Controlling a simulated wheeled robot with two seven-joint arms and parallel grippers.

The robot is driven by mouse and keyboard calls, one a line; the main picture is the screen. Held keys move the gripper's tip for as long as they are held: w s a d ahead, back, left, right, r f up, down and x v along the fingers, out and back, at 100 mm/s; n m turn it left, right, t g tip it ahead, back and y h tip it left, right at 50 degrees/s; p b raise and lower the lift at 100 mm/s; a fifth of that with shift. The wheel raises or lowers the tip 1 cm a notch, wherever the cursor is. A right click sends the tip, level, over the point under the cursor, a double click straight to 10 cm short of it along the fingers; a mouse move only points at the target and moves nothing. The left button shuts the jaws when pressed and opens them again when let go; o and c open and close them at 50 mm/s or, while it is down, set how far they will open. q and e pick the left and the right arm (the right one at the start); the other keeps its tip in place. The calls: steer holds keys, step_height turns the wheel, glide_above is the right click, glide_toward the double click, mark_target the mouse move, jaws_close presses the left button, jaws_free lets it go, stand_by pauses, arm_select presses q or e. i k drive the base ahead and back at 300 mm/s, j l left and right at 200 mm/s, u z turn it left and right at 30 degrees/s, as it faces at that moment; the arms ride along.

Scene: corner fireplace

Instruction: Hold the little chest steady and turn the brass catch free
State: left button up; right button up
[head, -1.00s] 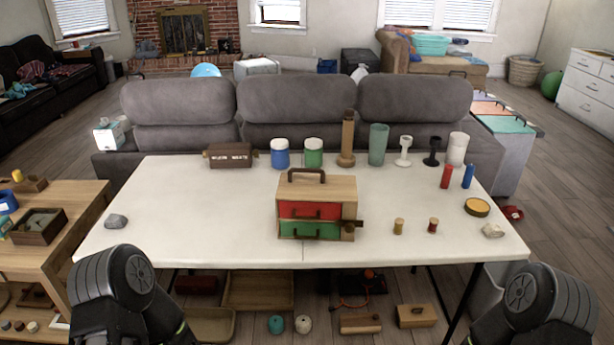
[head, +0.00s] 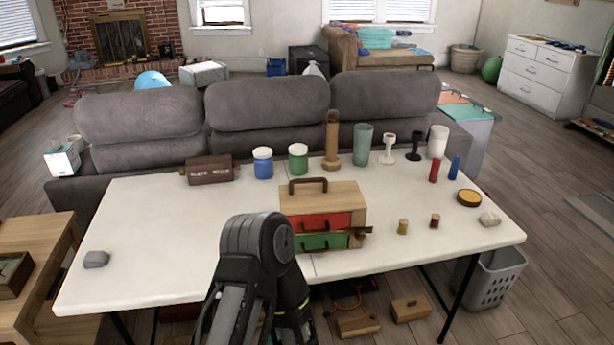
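The little chest (head: 345,196) stands upright near the middle of the white table, with a dark handle on top, a red drawer (head: 318,224) and a green drawer below it. Both drawers look closed. The brass catch (head: 363,231) is at the right edge of the front and sticks out past the chest's side. My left arm rises in front of the chest, left of its lower front corner. Neither gripper is in view. Nothing is seen touching the chest.
A brown lettered box (head: 208,169), blue jar (head: 263,163), green jar (head: 298,158) and several upright items line the back. Two small spools (head: 403,226) stand right of the chest. A grey stone (head: 96,260) lies left.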

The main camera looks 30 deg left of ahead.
mark_target(359, 233)
steer(key=k+j+z, duration=0.1)
steer(key=j, duration=0.7)
steer(key=k+j+z, duration=0.15)
steer(key=j, duration=0.25)
steer(key=k+j, duration=0.1)
steer(key=j, duration=0.25)
steer(key=k+j+z, duration=0.15)
steer(key=j, duration=0.25)
steer(key=k+j, duration=0.1)
steer(key=j, duration=0.25)
steer(key=z, duration=0.05)
